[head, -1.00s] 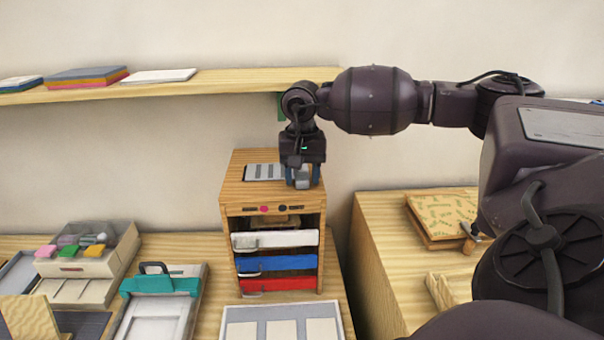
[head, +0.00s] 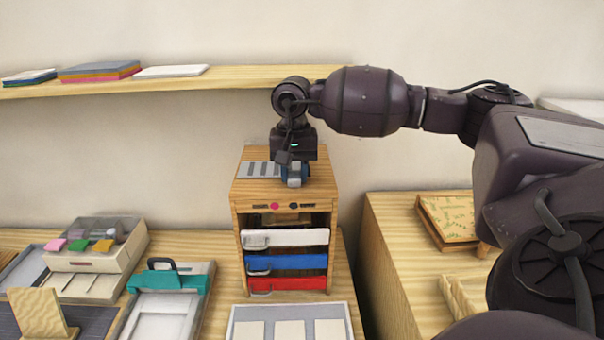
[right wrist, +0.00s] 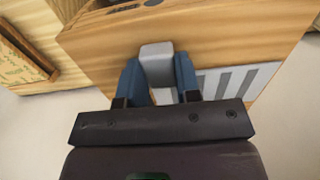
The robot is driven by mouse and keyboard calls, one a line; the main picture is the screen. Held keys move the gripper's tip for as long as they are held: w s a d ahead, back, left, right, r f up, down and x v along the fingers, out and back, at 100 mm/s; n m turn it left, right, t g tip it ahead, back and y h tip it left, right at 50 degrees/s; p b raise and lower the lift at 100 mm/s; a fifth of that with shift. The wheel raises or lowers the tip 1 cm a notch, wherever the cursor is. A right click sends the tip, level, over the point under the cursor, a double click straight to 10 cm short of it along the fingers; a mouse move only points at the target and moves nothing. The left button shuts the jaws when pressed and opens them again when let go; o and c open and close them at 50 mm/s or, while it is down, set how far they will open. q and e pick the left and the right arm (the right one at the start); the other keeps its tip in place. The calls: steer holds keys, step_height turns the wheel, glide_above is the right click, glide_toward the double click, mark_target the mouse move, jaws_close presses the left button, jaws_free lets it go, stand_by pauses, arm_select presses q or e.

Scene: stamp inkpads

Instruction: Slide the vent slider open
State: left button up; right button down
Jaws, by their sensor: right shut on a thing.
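The vent slider is a light grey block (right wrist: 157,64) on top of the wooden cabinet (head: 325,178). In the right wrist view it sits between the two blue fingers of my right gripper (right wrist: 158,76), which is shut on it. In the head view the right gripper (head: 293,176) points down at the cabinet top, and the grey knob shows in front of its fingers. The slotted grey vent plate (head: 258,169) lies to the left of the gripper in the head view; its dark slots also show in the right wrist view (right wrist: 226,82). My left gripper is not in view.
The cabinet holds white (head: 290,238), blue (head: 290,262) and red (head: 290,284) drawers. A shelf (head: 230,80) runs along the wall behind. A stamp box (head: 85,262) and a teal-clipped tray (head: 165,310) stand left. A wooden side table (head: 395,250) is right.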

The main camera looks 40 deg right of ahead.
steer(key=c, duration=0.8)
jaws_free()
steer(key=shift+d, duration=0.1)
step_height(320, 180, up, 11)
steer(key=shift+s+f, duration=0.1)
